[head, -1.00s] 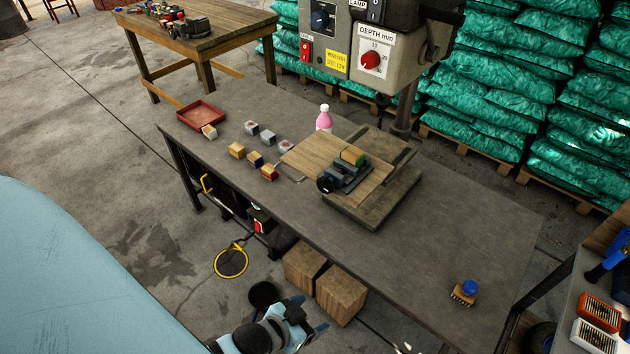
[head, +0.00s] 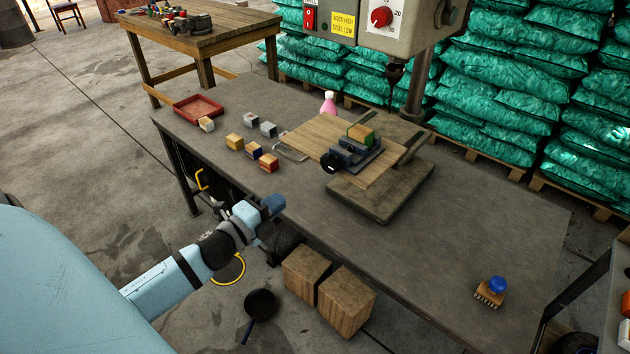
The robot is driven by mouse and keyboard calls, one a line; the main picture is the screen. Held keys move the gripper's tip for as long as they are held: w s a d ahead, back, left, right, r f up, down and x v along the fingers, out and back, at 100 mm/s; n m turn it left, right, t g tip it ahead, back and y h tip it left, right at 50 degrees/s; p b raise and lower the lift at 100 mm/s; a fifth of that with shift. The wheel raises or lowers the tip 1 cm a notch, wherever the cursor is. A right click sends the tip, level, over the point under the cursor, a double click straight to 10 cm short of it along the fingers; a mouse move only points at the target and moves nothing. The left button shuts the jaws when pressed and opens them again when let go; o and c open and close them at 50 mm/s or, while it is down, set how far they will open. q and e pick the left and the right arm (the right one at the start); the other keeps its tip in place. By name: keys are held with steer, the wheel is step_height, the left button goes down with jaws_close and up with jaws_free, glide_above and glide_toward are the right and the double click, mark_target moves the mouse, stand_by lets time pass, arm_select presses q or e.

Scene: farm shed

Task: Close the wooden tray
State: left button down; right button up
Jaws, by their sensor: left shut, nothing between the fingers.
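The wooden tray (head: 312,135) is a flat light-brown board lying across the dark base (head: 372,203) under the drill press, sticking out to the left. A metal loop handle (head: 290,151) is on its left end. A dark vise (head: 350,157) holding a wood block with a green top (head: 361,134) rests on the board. My left gripper (head: 272,205) is shut and empty at the workbench's front edge, below and left of the tray, apart from the handle. My right gripper is out of view.
Several small blocks (head: 234,142) and a red tray (head: 198,107) lie on the workbench (head: 450,245) left of the board. A pink bottle (head: 329,103) stands behind it. A blue-knobbed brush (head: 491,291) is at the right. Wooden boxes (head: 345,300) stand on the floor in front.

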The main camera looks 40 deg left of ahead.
arm_select(q)
steer(key=p, duration=0.2)
glide_toward(349, 146)
steer(key=s+a+f, duration=0.1)
steer(key=s+f, duration=0.1)
steer(key=s, duration=0.1)
steer(key=shift+w, duration=0.5)
steer(key=shift+w, duration=0.1)
steer(key=w, duration=0.4)
steer(key=w+b, duration=0.1)
steer(key=w, duration=0.4)
steer(key=w+d, duration=0.1)
steer(key=w, duration=0.4)
steer(key=shift+s+a+r, duration=0.1)
steer(key=shift+r, duration=0.2)
steer(key=shift+r, duration=0.1)
